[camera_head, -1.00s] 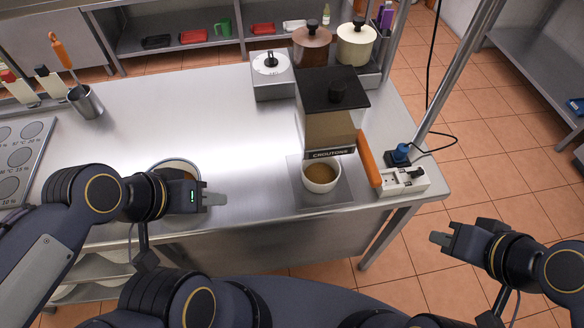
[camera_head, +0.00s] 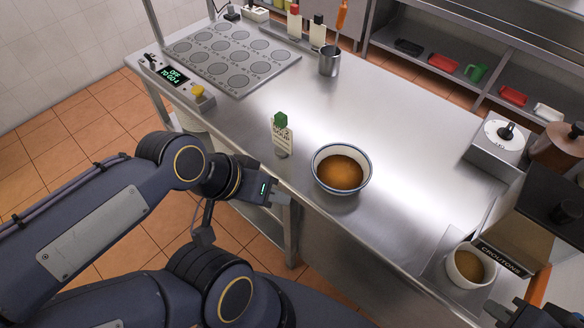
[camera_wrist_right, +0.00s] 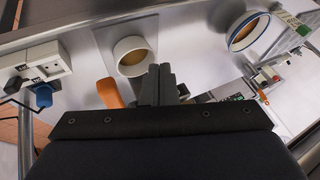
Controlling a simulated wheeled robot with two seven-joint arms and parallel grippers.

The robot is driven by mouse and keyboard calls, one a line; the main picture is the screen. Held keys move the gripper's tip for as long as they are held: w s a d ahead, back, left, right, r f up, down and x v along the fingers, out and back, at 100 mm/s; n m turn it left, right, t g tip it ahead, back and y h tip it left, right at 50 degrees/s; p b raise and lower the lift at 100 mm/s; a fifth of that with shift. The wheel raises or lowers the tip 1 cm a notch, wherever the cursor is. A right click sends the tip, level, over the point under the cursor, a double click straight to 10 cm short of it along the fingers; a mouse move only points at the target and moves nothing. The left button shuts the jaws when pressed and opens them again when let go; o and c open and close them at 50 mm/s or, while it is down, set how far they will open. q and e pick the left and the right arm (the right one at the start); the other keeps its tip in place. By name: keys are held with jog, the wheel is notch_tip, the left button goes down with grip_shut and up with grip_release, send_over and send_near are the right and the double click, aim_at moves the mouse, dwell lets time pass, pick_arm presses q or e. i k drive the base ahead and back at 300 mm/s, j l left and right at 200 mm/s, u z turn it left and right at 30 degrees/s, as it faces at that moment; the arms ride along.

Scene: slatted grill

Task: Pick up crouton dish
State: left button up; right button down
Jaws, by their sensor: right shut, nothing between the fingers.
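The crouton dish is a small white round bowl (camera_head: 470,267) with brown contents. It stands on a flat plate under the dispenser labelled CROUTONS (camera_head: 515,245), at the right of the head view. In the right wrist view the dish (camera_wrist_right: 132,56) is just above and left of my fingertips. My right gripper (camera_wrist_right: 158,78) is shut and empty, apart from the dish. It also shows at the lower right edge of the head view (camera_head: 495,308). My left gripper (camera_head: 285,198) looks shut and empty, at the counter's front edge, left of a larger blue-rimmed bowl (camera_head: 341,169).
An orange lever (camera_head: 538,287) stands beside the dispenser, close to my right gripper. A tagged green-topped item (camera_head: 282,135) is behind my left gripper. A metal cup (camera_head: 329,61) and a panel of round wells (camera_head: 225,55) are farther back. The counter's middle is clear.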

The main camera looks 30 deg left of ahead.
aim_at(467, 268)
jog(key=u, duration=0.6)
jog(key=l+z, duration=0.1)
jog(key=z, duration=0.9)
jog(key=i+l+z, duration=0.1)
jog(key=z, duration=0.35)
